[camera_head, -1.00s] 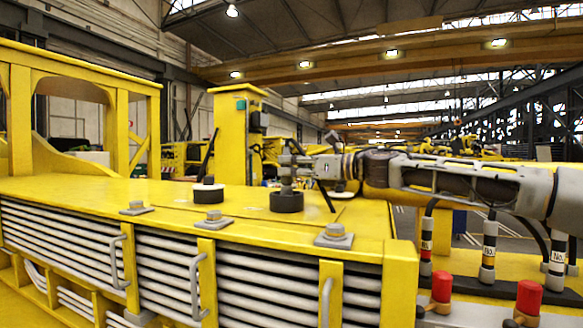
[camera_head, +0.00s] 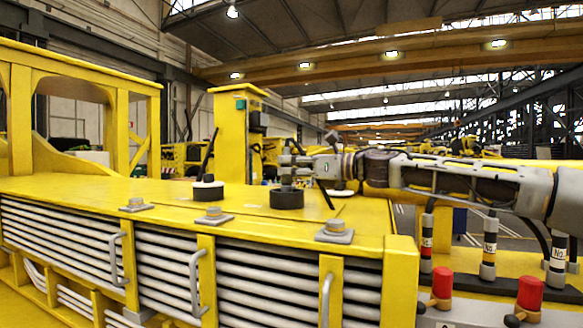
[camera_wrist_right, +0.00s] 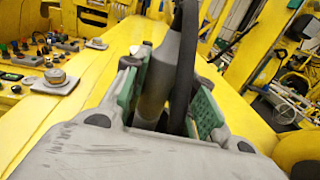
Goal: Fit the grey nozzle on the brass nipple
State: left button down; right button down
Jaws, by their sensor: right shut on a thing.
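My right gripper (camera_head: 290,163) reaches in from the right in the head view, above a black round puck (camera_head: 287,200) on the yellow deck. In the right wrist view its green-padded fingers (camera_wrist_right: 165,95) are shut on a grey cylindrical part, which I take for the grey nozzle (camera_wrist_right: 155,88). A dark hose runs up beside it. In the head view a small grey piece shows between the fingers and the puck; I cannot tell whether it touches the puck. I cannot make out the brass nipple in either view. My left gripper is not in view.
Another black puck (camera_head: 208,191) with a dark rod rising from it stands to the left. Bolted grey plates (camera_head: 334,232) line the deck's front edge. Red-capped fittings (camera_head: 530,293) and upright hoses (camera_head: 489,250) stand at the right. A yellow post (camera_head: 236,135) rises behind.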

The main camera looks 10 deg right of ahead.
jog(key=shift+f+b, duration=0.65)
jog(key=shift+b, duration=0.2)
dwell(1.1)
jog(key=c, duration=1.1)
grip_release()
jog(key=shift+o, duration=0.2)
jog(key=shift+s+d, duration=0.1)
jog(key=shift+d, duration=0.05)
jog(key=v, duration=1.1)
jog(key=shift+s+d, duration=0.25)
